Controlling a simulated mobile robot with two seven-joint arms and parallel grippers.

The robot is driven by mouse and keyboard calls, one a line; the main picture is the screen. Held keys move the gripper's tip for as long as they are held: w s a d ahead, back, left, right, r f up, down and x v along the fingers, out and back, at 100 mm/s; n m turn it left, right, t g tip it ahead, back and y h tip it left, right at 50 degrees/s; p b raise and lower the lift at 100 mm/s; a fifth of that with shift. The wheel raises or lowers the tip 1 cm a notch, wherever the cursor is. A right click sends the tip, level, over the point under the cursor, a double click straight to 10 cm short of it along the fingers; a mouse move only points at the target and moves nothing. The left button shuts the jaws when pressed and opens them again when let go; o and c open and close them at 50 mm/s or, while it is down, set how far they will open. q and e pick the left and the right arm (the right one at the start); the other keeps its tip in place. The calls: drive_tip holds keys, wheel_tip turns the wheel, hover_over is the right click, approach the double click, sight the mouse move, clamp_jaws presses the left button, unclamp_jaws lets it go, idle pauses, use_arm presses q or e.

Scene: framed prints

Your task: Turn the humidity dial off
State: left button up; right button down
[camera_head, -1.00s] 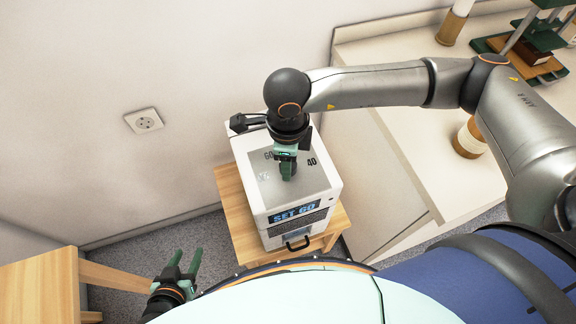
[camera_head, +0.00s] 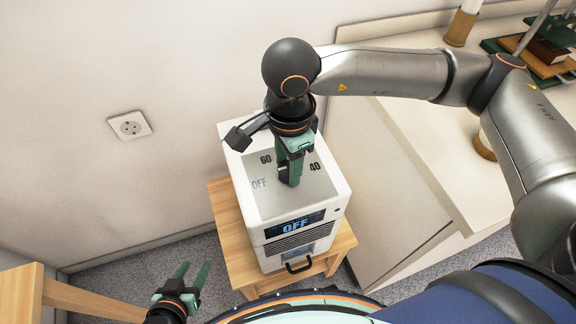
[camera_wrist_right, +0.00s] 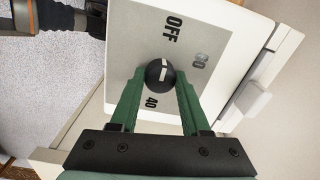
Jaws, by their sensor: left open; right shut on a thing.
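The humidifier is a white box (camera_head: 262,215) with a grey top plate (camera_head: 268,208) marked OFF, 60 and 40. Its front display (camera_head: 295,226) reads OFF. The humidity dial (camera_wrist_right: 160,74) is a round black knob with a white line, which lies roughly along the direction of the OFF mark in the right wrist view. My right gripper (camera_head: 290,182) reaches down from above and is shut on the dial, its green fingers on either side. The fingers hide the dial in the head view. My left gripper (camera_head: 191,274) is open and empty, low at the left, apart from the box.
The box stands on a small wooden stool (camera_head: 228,245). A wall with a socket (camera_head: 130,126) is behind it on the left. A pale counter (camera_head: 405,130) with a green rack (camera_head: 540,62) is on the right. A wooden table (camera_head: 22,295) is at lower left.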

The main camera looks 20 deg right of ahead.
idle(0.3)
drive_tip(key=shift+c, duration=1.8)
unclamp_jaws()
drive_tip(key=shift+r, duration=0.1)
wheel_tip(320, 180, up, 12)
drive_tip(key=shift+s+r+p, duration=0.2)
drive_tip(key=shift+p, duration=0.25)
